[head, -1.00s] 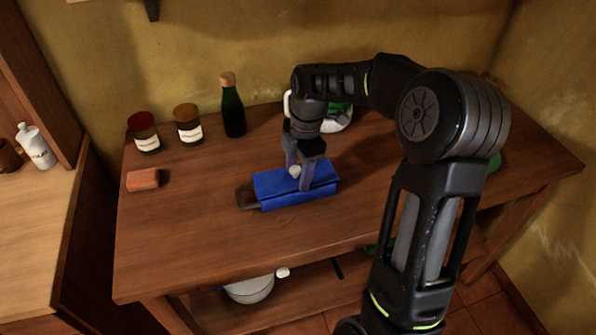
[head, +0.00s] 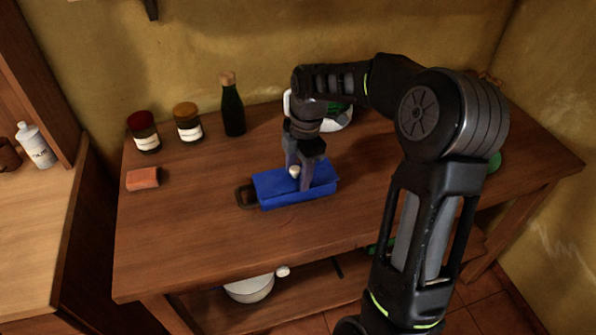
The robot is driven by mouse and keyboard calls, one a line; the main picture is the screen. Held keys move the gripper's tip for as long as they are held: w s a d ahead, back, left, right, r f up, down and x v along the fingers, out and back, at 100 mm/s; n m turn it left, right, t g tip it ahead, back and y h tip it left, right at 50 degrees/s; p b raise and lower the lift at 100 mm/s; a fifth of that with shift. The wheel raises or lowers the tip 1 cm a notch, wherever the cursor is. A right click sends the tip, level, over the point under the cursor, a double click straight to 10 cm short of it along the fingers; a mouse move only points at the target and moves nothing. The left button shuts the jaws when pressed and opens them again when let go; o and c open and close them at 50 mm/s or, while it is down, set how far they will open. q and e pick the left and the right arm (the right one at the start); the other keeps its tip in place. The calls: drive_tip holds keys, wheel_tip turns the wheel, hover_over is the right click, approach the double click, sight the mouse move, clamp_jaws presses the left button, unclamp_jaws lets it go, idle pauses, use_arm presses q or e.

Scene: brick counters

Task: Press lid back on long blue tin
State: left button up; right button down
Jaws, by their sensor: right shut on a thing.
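The long blue tin (head: 275,203) lies on the wooden table, with a brown loop-like part sticking out at its left end. Its blue lid (head: 272,182) is on top of it; whether it is fully seated cannot be told. My right gripper (head: 299,178) reaches down from above and is shut on a small pale knob on the lid. My left gripper is not in view.
A brick (head: 143,179), two jars (head: 188,124) and a green bottle (head: 232,106) stand at the back left. A white and green item (head: 335,117) is behind my right arm. A pot (head: 250,288) sits on the lower shelf. The table's front left is clear.

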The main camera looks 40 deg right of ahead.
drive_tip(key=shift+f, duration=0.15)
idle(0.3)
drive_tip(key=shift+c, duration=0.2)
unclamp_jaws()
idle(0.6)
drive_tip(key=shift+r+p, duration=2.5)
drive_tip(key=shift+r, duration=1.05)
